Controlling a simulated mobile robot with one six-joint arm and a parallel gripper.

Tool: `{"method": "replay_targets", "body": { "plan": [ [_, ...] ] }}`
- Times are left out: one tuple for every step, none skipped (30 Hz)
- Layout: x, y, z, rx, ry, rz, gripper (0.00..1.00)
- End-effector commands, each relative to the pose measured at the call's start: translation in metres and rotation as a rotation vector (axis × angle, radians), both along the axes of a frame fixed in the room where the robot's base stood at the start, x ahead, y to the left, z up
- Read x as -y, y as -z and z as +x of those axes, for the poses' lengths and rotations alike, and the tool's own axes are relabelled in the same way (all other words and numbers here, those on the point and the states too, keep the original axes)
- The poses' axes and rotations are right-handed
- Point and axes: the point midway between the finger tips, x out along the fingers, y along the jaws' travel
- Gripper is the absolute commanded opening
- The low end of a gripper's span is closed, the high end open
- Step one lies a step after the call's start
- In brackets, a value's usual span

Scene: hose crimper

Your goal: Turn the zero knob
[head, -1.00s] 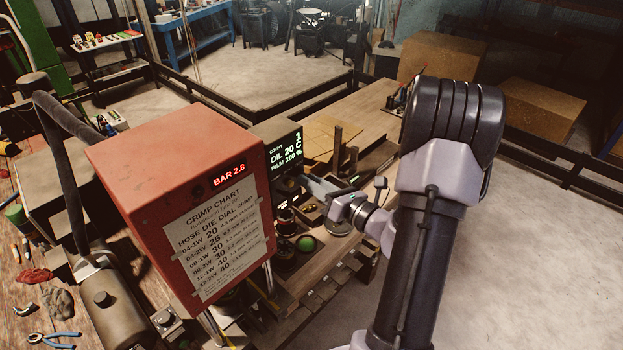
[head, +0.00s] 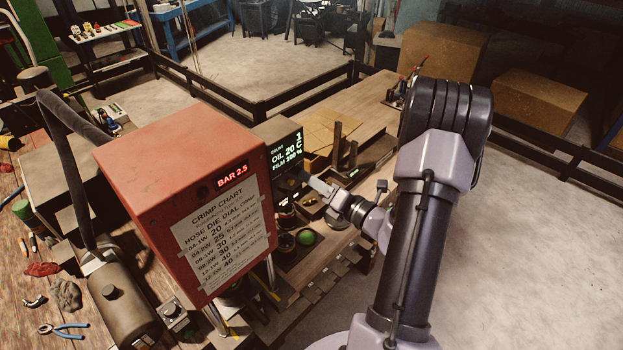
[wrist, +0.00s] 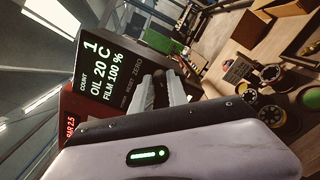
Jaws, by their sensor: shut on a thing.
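The display box (head: 287,150) beside the red cabinet reads count 1, oil 20 C and film 100 %. It also shows in the wrist view (wrist: 100,78), where the word ZERO is printed on its face next to my fingers. My gripper (head: 311,181) reaches the lower front of this box from the right. In the wrist view my gripper (wrist: 161,88) is shut on a small dark piece between its fingertips, at the ZERO label; I take this as the zero knob (wrist: 159,77). The fingers hide most of the knob.
The red cabinet (head: 160,150) with a crimp chart (head: 222,238) stands close on the left; its readout says BAR 2.5. A green round item (head: 305,238) and dark round parts lie on the bench below my gripper. Brown boxes (head: 430,60) stand behind my arm.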

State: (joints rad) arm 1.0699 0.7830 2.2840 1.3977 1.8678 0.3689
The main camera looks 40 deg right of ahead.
Motion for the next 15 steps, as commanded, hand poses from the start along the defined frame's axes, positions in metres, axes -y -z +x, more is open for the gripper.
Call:
{"method": "replay_targets", "body": {
  "plan": [
    [0.0006, -0.0006, 0.0, 0.001, 0.002, 0.001, 0.0],
    [0.0006, -0.0005, 0.0, 0.001, 0.002, 0.001, 0.0],
    [0.0006, -0.0005, 0.0, 0.001, 0.002, 0.001, 0.0],
    [0.0006, -0.0005, 0.0, 0.001, 0.002, 0.001, 0.0],
    [0.0006, -0.0005, 0.0, 0.001, 0.002, 0.001, 0.0],
    [0.0006, -0.0005, 0.0, 0.001, 0.002, 0.0, 0.0],
    [0.0006, -0.0005, 0.0, 0.001, 0.002, 0.0, 0.0],
    [0.0006, -0.0005, 0.0, 0.001, 0.002, 0.0, 0.0],
    [0.0006, -0.0005, 0.0, 0.001, 0.002, 0.0, 0.0],
    [0.0006, -0.0005, 0.0, 0.001, 0.002, 0.0, 0.25],
    [0.0006, -0.0005, 0.0, 0.001, 0.002, 0.0, 0.29],
    [0.0005, -0.0004, 0.0, 0.001, 0.002, 0.0, 0.29],
    [0.0005, -0.0004, 0.0, 0.001, 0.002, 0.0, 0.29],
    [0.0005, -0.0004, 0.0, 0.001, 0.001, 0.0, 0.29],
    [0.0004, -0.0003, 0.0, 0.001, 0.001, 0.0, 0.29]
  ]
}}
